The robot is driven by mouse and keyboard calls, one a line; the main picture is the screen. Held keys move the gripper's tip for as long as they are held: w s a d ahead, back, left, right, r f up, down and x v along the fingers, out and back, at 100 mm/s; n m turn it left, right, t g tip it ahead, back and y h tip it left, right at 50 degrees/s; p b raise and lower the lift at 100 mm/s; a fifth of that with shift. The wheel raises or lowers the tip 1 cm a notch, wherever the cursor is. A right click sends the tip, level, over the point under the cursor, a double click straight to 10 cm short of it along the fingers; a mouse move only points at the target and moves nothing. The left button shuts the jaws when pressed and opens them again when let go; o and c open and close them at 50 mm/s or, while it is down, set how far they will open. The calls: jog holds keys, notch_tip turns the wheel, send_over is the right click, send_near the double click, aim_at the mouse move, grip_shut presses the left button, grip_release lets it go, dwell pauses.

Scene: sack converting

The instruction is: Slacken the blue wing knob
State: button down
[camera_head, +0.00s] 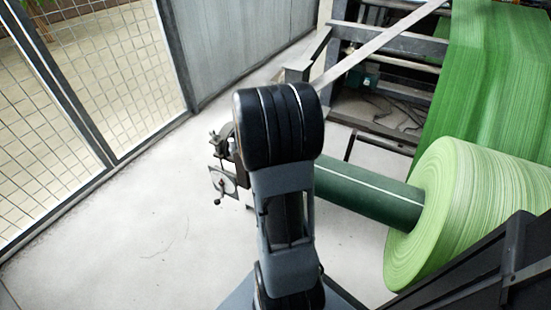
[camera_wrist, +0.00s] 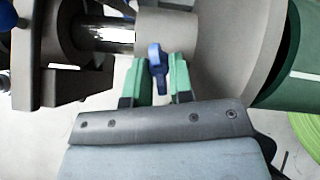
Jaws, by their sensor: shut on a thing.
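The blue wing knob (camera_wrist: 156,62) shows in the wrist view, on the underside of a grey collar (camera_wrist: 166,32) around a shaft. My gripper (camera_wrist: 160,72) has its two green fingers on either side of the knob and is shut on it. In the head view my own arm hides the knob and gripper.
A bright metal shaft (camera_wrist: 105,34) runs left from the collar to a grey bracket (camera_wrist: 40,60). In the head view, a dark green tube (camera_head: 370,192) leads to a large green roll (camera_head: 460,215). Mesh fencing (camera_head: 90,80) stands left; the pale floor (camera_head: 140,225) before it is clear.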

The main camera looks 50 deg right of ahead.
dwell(0.5)
jog(key=c, duration=1)
grip_release()
jog(key=shift+c, duration=0.2)
jog(key=shift+a, duration=0.1)
jog(key=shift+s+a+r+p, duration=0.1)
jog(key=shift+a+r+p, duration=0.05)
jog(key=shift+r+p, duration=0.2)
jog(key=v, duration=1.3)
jog(key=shift+f+p, duration=0.2)
jog(key=shift+p, duration=0.2)
jog(key=shift+s, duration=0.15)
